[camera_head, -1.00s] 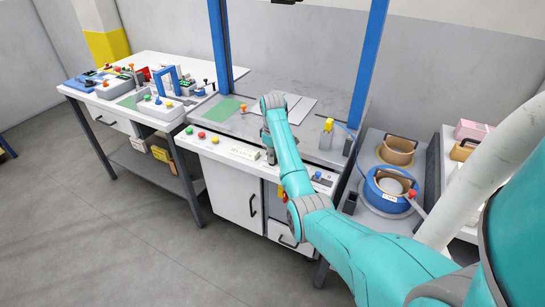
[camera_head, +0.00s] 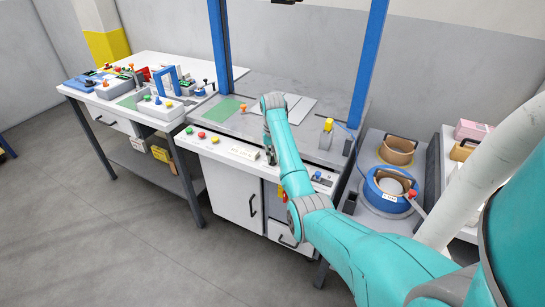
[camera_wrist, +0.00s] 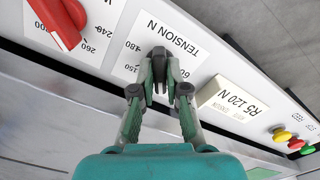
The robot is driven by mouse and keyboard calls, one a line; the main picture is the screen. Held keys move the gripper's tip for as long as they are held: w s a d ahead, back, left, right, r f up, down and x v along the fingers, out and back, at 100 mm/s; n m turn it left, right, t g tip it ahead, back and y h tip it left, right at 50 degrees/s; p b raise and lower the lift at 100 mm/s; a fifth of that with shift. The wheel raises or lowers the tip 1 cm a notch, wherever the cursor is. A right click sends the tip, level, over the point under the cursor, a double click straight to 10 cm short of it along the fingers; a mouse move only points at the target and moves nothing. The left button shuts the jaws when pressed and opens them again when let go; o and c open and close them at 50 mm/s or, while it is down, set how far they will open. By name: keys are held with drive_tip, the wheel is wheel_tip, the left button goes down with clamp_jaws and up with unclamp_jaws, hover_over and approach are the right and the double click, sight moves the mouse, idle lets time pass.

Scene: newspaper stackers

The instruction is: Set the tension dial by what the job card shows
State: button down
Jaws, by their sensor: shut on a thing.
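In the wrist view, my gripper (camera_wrist: 159,72) is over the scale plate marked "TENSION N" (camera_wrist: 172,38) on the sloping front panel. Its fingers are close together, shut on the dark tension dial (camera_wrist: 158,84), which they mostly hide. The job card (camera_wrist: 232,102), to the right, is a pale block reading "R5 120 N", with smaller print too faint to read surely. In the head view, my gripper (camera_head: 270,156) is at the panel, right of the card (camera_head: 243,153).
A red knob (camera_wrist: 62,22) with its own scale is left of the tension plate in the wrist view. Yellow, red and green buttons (camera_wrist: 294,144) are to the right. In the head view, a blue strap reel (camera_head: 388,190) stands right of the machine, and the grey tabletop is mostly clear.

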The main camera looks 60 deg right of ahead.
drive_tip(key=m, duration=0.6)
drive_tip(key=shift+m, duration=0.4)
idle(0.3)
drive_tip(key=c, duration=1.2)
unclamp_jaws()
drive_tip(key=shift+n, duration=0.3)
